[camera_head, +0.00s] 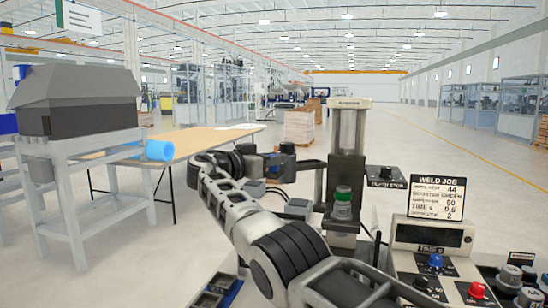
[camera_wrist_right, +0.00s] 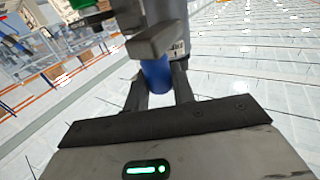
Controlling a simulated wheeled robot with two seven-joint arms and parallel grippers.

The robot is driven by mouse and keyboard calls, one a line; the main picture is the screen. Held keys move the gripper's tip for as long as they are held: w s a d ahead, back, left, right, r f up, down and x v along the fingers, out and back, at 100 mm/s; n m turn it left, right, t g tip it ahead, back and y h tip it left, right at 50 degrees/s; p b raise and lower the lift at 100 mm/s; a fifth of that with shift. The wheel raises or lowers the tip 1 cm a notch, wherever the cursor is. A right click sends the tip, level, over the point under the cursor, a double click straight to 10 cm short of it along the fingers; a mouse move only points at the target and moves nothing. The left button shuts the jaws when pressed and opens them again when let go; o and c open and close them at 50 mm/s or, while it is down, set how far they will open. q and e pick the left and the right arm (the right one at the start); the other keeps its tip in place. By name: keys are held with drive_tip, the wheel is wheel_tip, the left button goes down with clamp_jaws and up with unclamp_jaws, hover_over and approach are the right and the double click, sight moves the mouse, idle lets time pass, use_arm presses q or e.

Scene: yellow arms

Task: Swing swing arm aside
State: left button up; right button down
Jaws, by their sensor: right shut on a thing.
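My right arm rises from the bottom right of the head view and bends over to my right gripper (camera_head: 284,162), beside the dark column of the press. In the right wrist view the gripper (camera_wrist_right: 159,82) is shut on a blue cylindrical handle (camera_wrist_right: 156,70). A grey block and bar (camera_wrist_right: 152,38), apparently the swing arm, lie just beyond the handle. In the head view my gripper hides most of the swing arm, so its exact angle cannot be told. The press (camera_head: 346,145) stands upright at centre. My left gripper is not in view.
A green-and-silver part (camera_head: 343,204) sits at the front of the press. A depth stop box (camera_head: 387,178), weld job sign (camera_head: 437,198) and button panel (camera_head: 440,284) stand to the right. A wooden table (camera_head: 200,141) and grey machine (camera_head: 75,100) are at left. Floor between is clear.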

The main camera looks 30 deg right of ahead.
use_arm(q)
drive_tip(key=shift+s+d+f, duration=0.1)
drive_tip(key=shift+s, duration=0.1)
use_arm(e)
drive_tip(key=shift+s+d, duration=0.1)
drive_tip(key=shift+d, duration=0.05)
drive_tip(key=c, duration=1.5)
unclamp_jaws()
drive_tip(key=o, duration=0.3)
drive_tip(key=shift+d, duration=0.15)
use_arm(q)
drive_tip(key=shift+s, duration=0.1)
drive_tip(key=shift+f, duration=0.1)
use_arm(e)
drive_tip(key=shift+a, duration=0.4)
use_arm(q)
drive_tip(key=b, duration=0.3)
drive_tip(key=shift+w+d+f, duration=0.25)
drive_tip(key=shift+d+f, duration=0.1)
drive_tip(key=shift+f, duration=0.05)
use_arm(e)
drive_tip(key=s+a, duration=0.2)
drive_tip(key=a, duration=1.3)
drive_tip(key=shift+s, duration=0.2)
